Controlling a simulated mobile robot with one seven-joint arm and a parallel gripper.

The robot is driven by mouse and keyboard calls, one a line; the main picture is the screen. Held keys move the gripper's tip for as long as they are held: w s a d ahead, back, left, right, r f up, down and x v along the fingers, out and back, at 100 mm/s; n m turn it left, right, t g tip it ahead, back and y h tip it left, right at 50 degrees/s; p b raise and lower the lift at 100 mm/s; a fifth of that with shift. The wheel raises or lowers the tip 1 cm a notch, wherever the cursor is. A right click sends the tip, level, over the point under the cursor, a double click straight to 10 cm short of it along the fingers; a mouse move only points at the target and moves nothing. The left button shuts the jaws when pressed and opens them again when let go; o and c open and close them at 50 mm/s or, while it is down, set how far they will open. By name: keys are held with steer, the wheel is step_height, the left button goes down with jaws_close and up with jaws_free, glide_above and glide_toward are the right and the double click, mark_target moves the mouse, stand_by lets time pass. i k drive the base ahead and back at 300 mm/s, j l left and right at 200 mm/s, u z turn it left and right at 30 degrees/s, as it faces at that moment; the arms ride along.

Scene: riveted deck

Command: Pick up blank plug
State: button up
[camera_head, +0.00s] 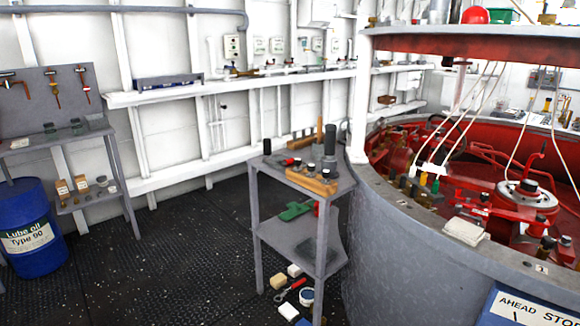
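I cannot tell for sure which thing is the blank plug. Several small dark, round plug-like pieces (329,162) stand on the top of a small grey two-level table (279,171), by a wooden block (312,181). A short black cylinder (267,146) stands at the table's back left corner, and a taller dark cylinder (330,138) at the back right. A small red and black item (290,161) lies between them. My gripper is not in view.
A large round grey housing (400,262) with red machinery stands right of the table, close to it. Left are a blue oil drum (33,245) and a grey workbench (60,138). The dark deck (170,250) between is clear.

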mark_target(286, 162)
steer(key=i+j+z, duration=0.2)
steer(key=j, duration=0.2)
steer(key=i+j+z, duration=0.1)
steer(key=i+j, duration=0.3)
steer(key=i, duration=0.25)
steer(key=i+j, duration=0.5)
steer(key=i, duration=0.15)
steer(key=l+z, duration=0.05)
